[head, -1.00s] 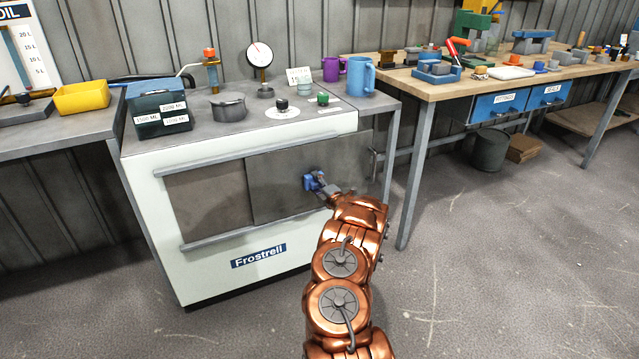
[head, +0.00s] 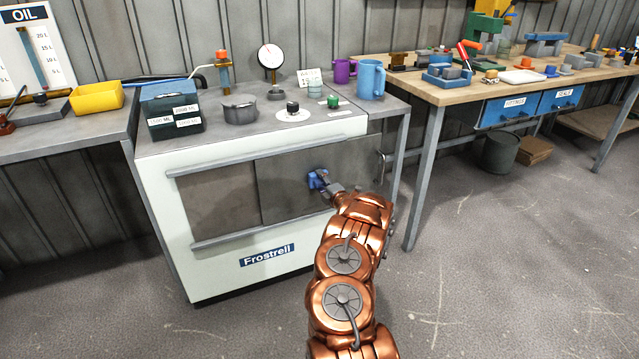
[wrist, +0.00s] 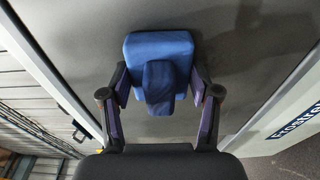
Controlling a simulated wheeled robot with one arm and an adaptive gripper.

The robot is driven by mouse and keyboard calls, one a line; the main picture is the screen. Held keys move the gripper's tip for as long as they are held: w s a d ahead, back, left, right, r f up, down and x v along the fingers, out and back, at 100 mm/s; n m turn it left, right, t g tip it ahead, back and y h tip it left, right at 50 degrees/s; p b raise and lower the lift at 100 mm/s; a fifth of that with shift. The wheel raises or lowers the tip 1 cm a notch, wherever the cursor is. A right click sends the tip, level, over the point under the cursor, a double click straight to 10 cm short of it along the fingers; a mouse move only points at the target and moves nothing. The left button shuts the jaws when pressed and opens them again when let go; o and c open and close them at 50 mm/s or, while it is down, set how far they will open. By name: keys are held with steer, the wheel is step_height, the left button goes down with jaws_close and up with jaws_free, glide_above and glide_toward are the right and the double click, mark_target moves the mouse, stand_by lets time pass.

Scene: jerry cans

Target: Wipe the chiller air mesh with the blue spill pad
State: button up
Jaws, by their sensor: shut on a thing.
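The blue spill pad (wrist: 160,48) is held between the two fingers of my gripper (wrist: 160,92) in the wrist view. In the head view, the pad (head: 316,180) and my gripper (head: 329,187) are at the right part of the white chiller's front. The pad's face lies at or very close to the grey right-hand panel (head: 280,195); I cannot tell if they touch. The chiller front has a brownish left panel (head: 218,197) beside it, between an upper and a lower rail. I cannot tell mesh texture on either panel.
A wooden workbench (head: 440,95) stands to the right. The floor in front is clear.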

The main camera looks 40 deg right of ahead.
mark_target(347, 169)
steer(key=shift+s+d+p, duration=0.25)
steer(key=shift+d+p, duration=0.1)
steer(key=shift+d, duration=0.4)
steer(key=shift+s+d+p, duration=0.25)
steer(key=shift+d+p, duration=0.15)
steer(key=shift+d, duration=0.4)
steer(key=shift+s+d+p, duration=0.25)
steer(key=shift+d+p, duration=0.1)
steer(key=shift+d, duration=0.4)
steer(key=shift+s+d+p, duration=0.2)
steer(key=shift+s+d, duration=0.1)
steer(key=shift+d, duration=0.55)
steer(key=shift+s+d+p, duration=0.2)
steer(key=shift+s+d, duration=0.05)
steer(key=shift+d, duration=0.55)
steer(key=shift+s+d+r, duration=0.1)
steer(key=shift+s+d, duration=0.1)
steer(key=shift+d, duration=0.55)
steer(key=shift+s+d+f+b, duration=0.15)
steer(key=shift+s+d+b, duration=0.1)
steer(key=shift+d, duration=0.35)
steer(key=shift+s+d+f+b, duration=0.1)
steer(key=shift+s+d+b, duration=0.15)
steer(key=shift+d, duration=0.3)
steer(key=shift+s+d+r, duration=0.1)
steer(key=shift+d+r, duration=0.05)
steer(key=shift+d, duration=0.25)
